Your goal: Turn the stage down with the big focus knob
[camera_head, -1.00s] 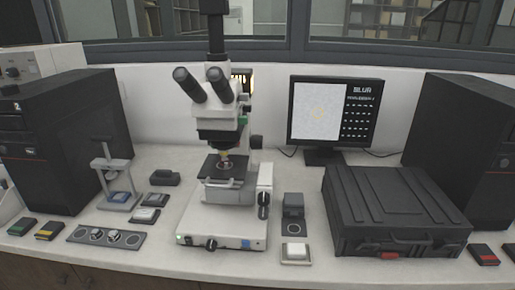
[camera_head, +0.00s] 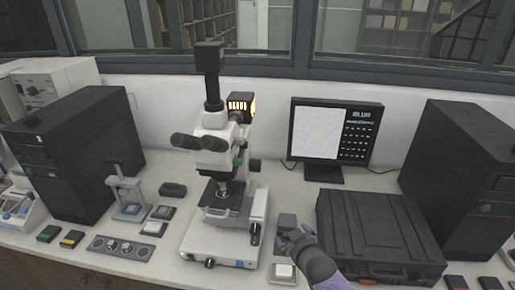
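The white microscope (camera_head: 213,243) stands upright in the middle of the bench. Its dark stage (camera_head: 221,197) sits below the objective. A dark focus knob (camera_head: 255,233) is on the right side of the base. My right gripper (camera_head: 285,240) comes in from the lower right, a short way right of that knob and apart from it. Its fingers are small and dark, so their opening is unclear. The monitor (camera_head: 335,134) behind shows a pale, faint picture and text that seems to read "BLUR". My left gripper is not in view.
A black case (camera_head: 372,228) lies right of my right gripper. A small dark block (camera_head: 287,221) and a white-topped pad (camera_head: 284,272) are close to the gripper. A small press stand (camera_head: 128,190) and a tray with knobs (camera_head: 120,247) are at left.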

